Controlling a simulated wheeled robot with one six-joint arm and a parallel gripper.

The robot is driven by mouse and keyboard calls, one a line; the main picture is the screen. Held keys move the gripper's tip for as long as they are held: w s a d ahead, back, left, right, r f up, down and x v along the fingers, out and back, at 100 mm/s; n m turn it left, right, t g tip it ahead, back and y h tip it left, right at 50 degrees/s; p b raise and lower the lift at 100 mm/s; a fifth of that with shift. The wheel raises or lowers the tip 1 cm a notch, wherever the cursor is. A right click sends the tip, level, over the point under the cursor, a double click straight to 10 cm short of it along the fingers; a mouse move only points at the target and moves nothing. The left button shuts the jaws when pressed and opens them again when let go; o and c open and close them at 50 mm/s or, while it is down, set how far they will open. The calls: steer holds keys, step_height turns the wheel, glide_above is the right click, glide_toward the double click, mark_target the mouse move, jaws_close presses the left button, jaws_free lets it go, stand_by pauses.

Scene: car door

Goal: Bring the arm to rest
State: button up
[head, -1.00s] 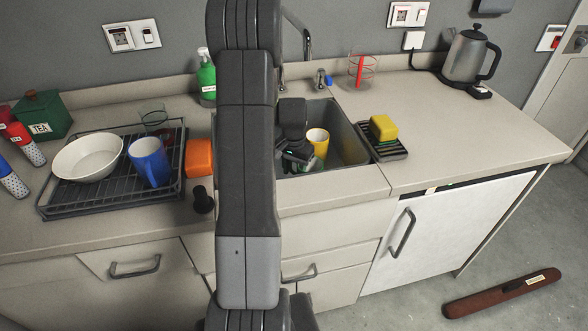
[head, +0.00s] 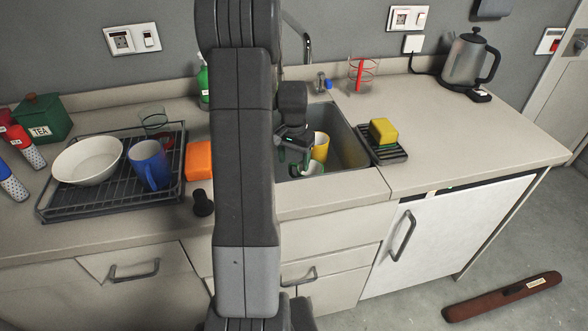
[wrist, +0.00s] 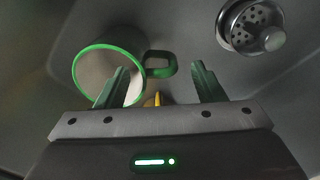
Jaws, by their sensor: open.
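My gripper (wrist: 160,66) is open, with its two green fingers spread apart and nothing held between them. In the head view my gripper (head: 293,155) hangs over the left part of the sink (head: 350,150), partly hidden by my arm. A white mug with a green rim (wrist: 108,72) stands in the sink below the fingers; its green handle points between them in the picture. I cannot tell the exact gap between fingers and mug. The mug also shows partly in the head view (head: 313,168). A yellow mug (head: 320,146) stands behind it.
A dish rack (head: 110,190) with a white bowl (head: 88,160) and a blue mug (head: 150,164) is left of my arm. An orange block (head: 198,161) lies beside it. A yellow sponge (head: 383,131) sits right of the sink. The right counter is mostly clear.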

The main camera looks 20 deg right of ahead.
steer(key=shift+r, duration=0.95)
step_height(320, 180, down, 8)
steer(key=shift+r, duration=0.2)
